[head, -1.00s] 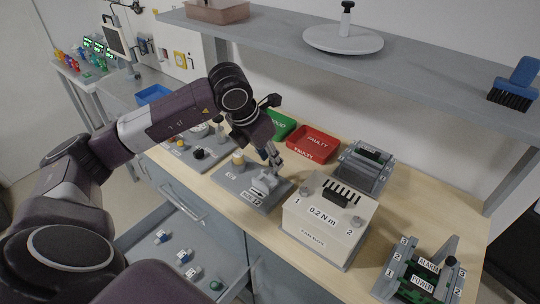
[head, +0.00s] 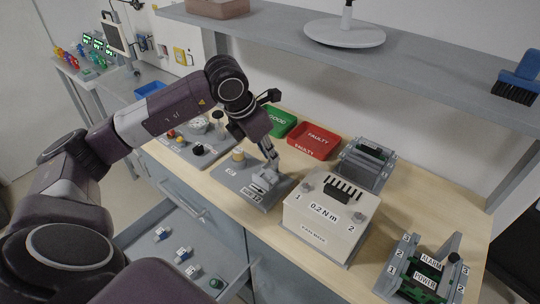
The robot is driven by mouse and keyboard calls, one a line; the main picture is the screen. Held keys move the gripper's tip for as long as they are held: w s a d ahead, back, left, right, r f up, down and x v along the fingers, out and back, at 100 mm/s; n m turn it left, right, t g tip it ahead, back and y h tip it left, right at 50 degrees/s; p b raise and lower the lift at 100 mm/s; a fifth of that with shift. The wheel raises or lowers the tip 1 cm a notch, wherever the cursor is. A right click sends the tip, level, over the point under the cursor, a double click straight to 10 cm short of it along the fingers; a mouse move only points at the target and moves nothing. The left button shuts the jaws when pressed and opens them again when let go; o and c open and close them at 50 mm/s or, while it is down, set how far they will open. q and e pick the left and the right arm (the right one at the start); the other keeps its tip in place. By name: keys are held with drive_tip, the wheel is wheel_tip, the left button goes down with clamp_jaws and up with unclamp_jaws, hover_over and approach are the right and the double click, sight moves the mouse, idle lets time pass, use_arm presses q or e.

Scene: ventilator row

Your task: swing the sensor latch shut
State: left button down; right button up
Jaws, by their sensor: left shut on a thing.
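The sensor latch (head: 266,177) is a small pale grey part on a grey base plate (head: 229,178) on the wooden bench. My left gripper (head: 270,161) points down at it from above and is shut on it. The fingertips partly cover the latch, so its exact angle is hard to tell. My right gripper is not in view.
A white box marked 0.2 N m (head: 324,209) stands close to the plate's right. Red FAULTY (head: 314,139) and green GOOD (head: 281,123) trays lie behind. An open drawer (head: 150,232) is below, and a shelf (head: 420,77) hangs above.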

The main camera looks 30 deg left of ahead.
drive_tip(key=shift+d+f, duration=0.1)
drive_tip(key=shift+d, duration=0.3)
use_arm(q)
drive_tip(key=c, duration=1.9)
unclamp_jaws()
drive_tip(key=shift+c, duration=0.2)
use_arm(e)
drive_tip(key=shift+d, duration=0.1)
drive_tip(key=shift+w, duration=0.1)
use_arm(q)
drive_tip(key=v, duration=1.2)
drive_tip(key=shift+a, duration=0.15)
